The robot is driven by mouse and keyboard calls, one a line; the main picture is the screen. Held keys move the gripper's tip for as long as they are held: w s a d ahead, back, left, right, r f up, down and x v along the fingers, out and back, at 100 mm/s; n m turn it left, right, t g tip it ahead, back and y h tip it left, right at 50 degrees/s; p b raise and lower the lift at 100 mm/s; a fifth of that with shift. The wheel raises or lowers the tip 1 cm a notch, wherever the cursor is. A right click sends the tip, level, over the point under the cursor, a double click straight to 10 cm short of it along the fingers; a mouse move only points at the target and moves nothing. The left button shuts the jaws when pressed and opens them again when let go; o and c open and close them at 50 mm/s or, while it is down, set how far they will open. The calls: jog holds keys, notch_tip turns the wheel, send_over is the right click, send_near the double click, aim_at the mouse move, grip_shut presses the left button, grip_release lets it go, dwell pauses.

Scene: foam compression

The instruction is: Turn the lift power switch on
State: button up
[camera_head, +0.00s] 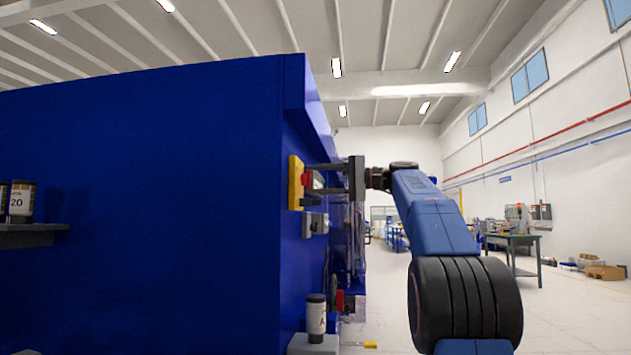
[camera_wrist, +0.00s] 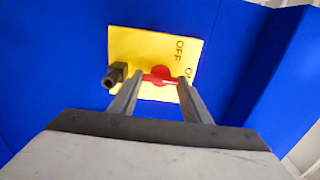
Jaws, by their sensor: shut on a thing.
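The lift power switch is a yellow plate (camera_wrist: 200,50) on a blue panel, with a red knob (camera_wrist: 160,72) at its middle. In the wrist view, the red handle lies about crosswise between my fingertips. The word OFF shows above it to the right; a second label beside the right fingertip is partly hidden. My gripper (camera_wrist: 161,79) is shut on the red knob, one finger at each end of the handle. In the head view, my gripper (camera_head: 314,180) reaches from the right to the yellow plate (camera_head: 294,183) on the side of the blue machine.
A dark fitting (camera_wrist: 115,75) sticks out at the plate's left edge, close to my left finger. A grey box (camera_head: 314,224) is mounted below the switch.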

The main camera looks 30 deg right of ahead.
dwell(0.5)
jog(key=o, duration=1)
jog(key=shift+d, duration=0.1)
jog(key=shift+o, duration=0.2)
jog(key=v, duration=1.7)
jog(key=shift+s+d+f, duration=0.1)
jog(key=shift+s+d, duration=0.05)
jog(key=shift+d, duration=0.05)
